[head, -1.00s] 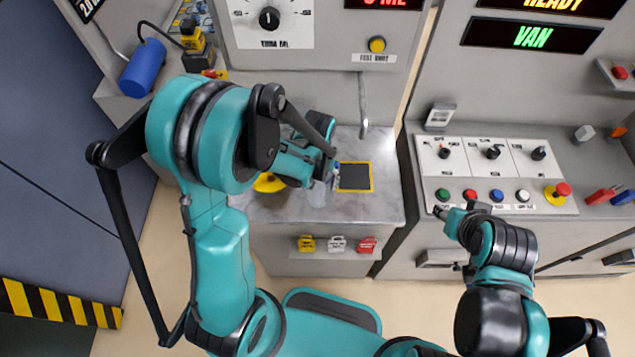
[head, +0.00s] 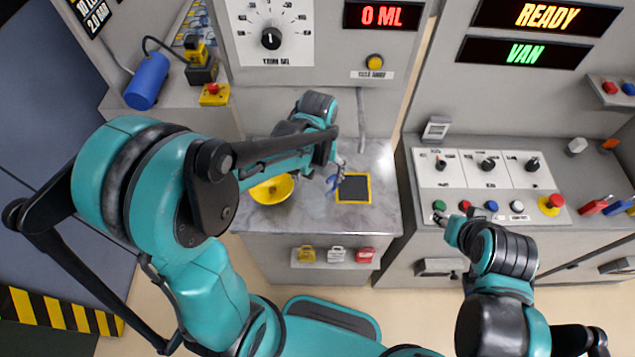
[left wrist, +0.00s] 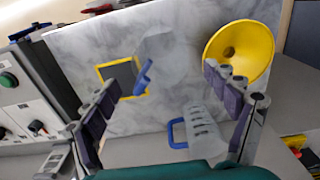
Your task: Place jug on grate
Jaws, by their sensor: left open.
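A clear jug (left wrist: 156,48) with a blue handle (left wrist: 143,77) is on the marble counter, between the grate and the yellow funnel. The grate (left wrist: 120,76) is a dark square with a yellow border; it also shows in the head view (head: 353,188). The jug's handle overlaps the grate's edge in the wrist view; its body appears beside the grate. My left gripper (left wrist: 160,84) is open and empty above the counter. My right gripper (head: 443,218) is by the console buttons; its jaws are unclear.
The yellow funnel (head: 271,189) stands at the counter's left. A console (head: 490,175) with knobs and buttons is to the right. A thin pipe (head: 361,120) hangs behind the grate. Lockout tags (head: 335,255) are on the counter's front.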

